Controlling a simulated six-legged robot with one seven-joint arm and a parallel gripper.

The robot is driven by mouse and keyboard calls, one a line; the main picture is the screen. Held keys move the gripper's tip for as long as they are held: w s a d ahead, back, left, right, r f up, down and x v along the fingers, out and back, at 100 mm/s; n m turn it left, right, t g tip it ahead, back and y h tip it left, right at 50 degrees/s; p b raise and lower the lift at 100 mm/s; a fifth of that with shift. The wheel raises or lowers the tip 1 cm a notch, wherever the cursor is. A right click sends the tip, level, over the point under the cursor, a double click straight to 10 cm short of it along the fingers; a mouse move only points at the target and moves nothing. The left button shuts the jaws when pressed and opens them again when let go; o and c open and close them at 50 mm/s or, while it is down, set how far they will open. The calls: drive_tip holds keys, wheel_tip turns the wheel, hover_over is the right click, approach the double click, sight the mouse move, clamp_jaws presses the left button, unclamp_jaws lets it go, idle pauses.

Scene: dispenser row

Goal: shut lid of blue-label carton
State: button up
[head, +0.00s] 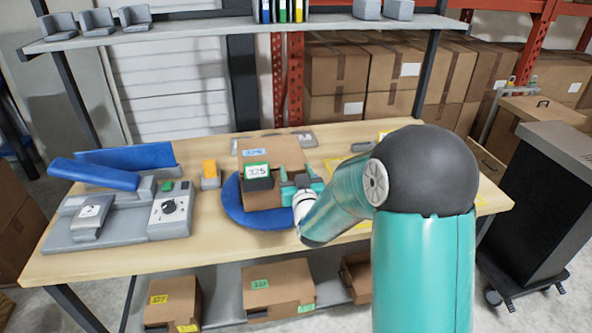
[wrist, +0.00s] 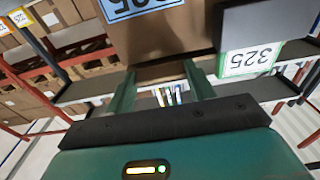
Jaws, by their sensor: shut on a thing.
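The blue-label carton (head: 262,200) sits on a round blue turntable on the bench in the head view. Its brown lid (head: 272,145) stands raised at the back, with the blue label (head: 254,152) on it. My gripper (head: 301,184) is at the carton's right side. In the wrist view, my gripper's fingers (wrist: 160,82) straddle a brown cardboard edge, apparently the lid (wrist: 172,38), below the blue label (wrist: 140,6). The exact contact is partly hidden.
The blue turntable (head: 235,208) extends left of the carton. A grey device with a dial (head: 170,212) and blue arms stands at left. A small orange-topped item (head: 209,172) stands between. Several cartons lie on the shelf below. The front bench strip is clear.

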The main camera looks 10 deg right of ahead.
drive_tip(key=shift+f, duration=0.1)
drive_tip(key=o, duration=1.4)
drive_tip(key=shift+s, duration=0.15)
